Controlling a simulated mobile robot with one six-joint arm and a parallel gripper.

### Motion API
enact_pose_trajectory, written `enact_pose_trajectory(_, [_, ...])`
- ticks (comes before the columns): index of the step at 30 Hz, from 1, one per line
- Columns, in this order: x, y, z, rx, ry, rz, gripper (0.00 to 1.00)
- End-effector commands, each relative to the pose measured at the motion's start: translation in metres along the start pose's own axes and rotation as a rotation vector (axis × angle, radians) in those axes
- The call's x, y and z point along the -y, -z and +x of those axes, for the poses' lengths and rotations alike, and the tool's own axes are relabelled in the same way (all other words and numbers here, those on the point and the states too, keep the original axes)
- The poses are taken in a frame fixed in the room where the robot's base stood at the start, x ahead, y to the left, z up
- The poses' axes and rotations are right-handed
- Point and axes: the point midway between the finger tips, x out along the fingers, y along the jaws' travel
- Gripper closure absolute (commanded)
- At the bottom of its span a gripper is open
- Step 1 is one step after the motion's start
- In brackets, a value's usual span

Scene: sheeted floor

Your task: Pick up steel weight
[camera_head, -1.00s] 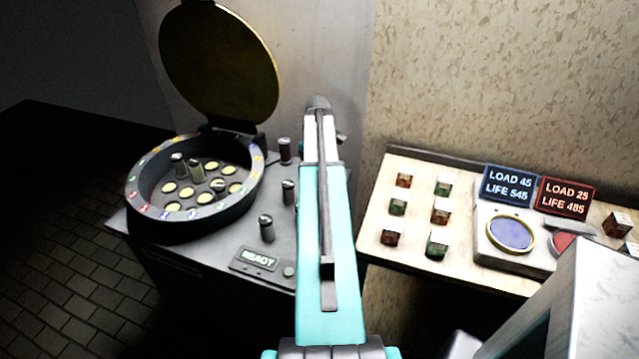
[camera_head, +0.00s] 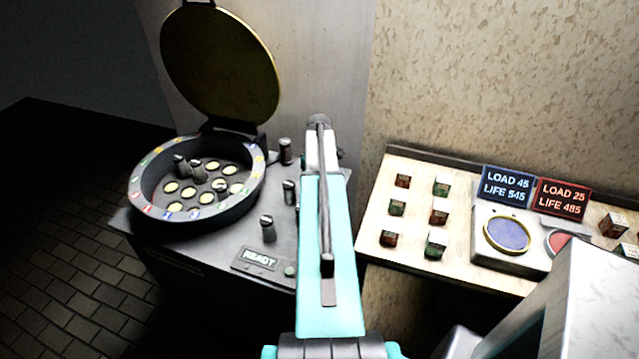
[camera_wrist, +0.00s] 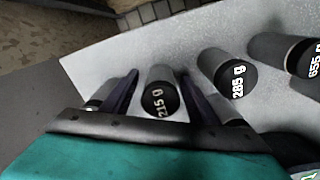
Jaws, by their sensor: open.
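Several dark steel cylinder weights stand on the grey bench top (camera_head: 215,240). In the wrist view, one marked 215 g (camera_wrist: 160,99) stands between the two dark fingers of my gripper (camera_wrist: 160,92). The fingers are open, one on each side of it; I cannot tell whether they touch it. A 285 g weight (camera_wrist: 236,80) and a 655 g weight (camera_wrist: 300,58) stand to the right. Another cylinder (camera_wrist: 99,92) shows partly behind the left finger. In the head view my arm hides the gripper; weights show left of it (camera_head: 268,229).
A round drum (camera_head: 140,208) with an open yellow lid (camera_head: 220,60) holds yellow discs and a few cylinders. A READY panel (camera_head: 258,259) is on the bench front. At right, a pale board (camera_head: 400,165) carries small blocks, a blue round pad (camera_head: 508,234) and two LOAD signs.

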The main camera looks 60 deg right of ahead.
Motion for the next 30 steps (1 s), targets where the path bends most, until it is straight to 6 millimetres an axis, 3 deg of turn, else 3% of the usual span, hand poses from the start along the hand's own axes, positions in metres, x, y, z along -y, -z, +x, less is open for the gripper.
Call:
enact_pose_trajectory(9, [0.0000,0.0000,-0.0003,0.000,0.000,0.000,0.46])
enact_pose_trajectory(18, [0.0000,0.0000,-0.0004,0.000,0.000,0.000,0.96])
enact_pose_trajectory(30, [0.0007,0.0007,-0.0045,-0.001,-0.001,-0.001,0.96])
